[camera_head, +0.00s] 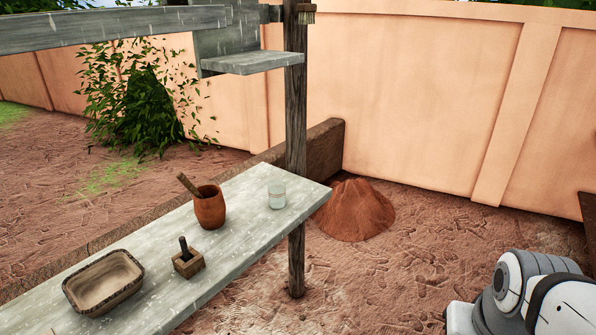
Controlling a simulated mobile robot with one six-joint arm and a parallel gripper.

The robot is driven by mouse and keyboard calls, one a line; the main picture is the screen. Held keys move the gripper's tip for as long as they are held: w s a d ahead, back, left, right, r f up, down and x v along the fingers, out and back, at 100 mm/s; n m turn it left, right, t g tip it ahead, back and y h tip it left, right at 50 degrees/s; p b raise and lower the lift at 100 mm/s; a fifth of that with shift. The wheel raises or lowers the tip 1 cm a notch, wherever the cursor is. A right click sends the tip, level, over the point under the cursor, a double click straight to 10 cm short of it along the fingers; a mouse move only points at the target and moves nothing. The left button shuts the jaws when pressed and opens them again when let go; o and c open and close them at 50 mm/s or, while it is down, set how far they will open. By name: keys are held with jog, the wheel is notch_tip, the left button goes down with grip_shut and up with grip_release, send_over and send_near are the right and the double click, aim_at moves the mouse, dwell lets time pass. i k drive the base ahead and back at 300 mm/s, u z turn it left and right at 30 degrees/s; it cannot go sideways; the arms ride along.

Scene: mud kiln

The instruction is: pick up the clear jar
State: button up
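The clear jar (277,194) stands upright on the grey plank table (241,225), near its far right end. It is see-through, with a pale greenish tint. An orange-brown clay pot (210,211) with a wooden stick leaning out of it stands to the left of the jar, apart from it. My arm shows at the bottom right, well away from the table. My gripper is not in view.
A small wooden block with a dark handle (188,261) and a shallow rectangular basket (104,282) sit nearer on the table. A wooden post (296,120) rises behind the jar at the table's end. A reddish soil mound (356,209) lies beyond. Table right of the jar is clear.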

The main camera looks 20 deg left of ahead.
aim_at(277, 194)
jog(key=u, duration=0.8)
jog(key=i, duration=1.25)
jog(key=u, duration=0.8)
jog(key=k, duration=0.7)
jog(key=u, duration=0.25)
jog(key=i, duration=0.75)
jog(key=z, duration=0.15)
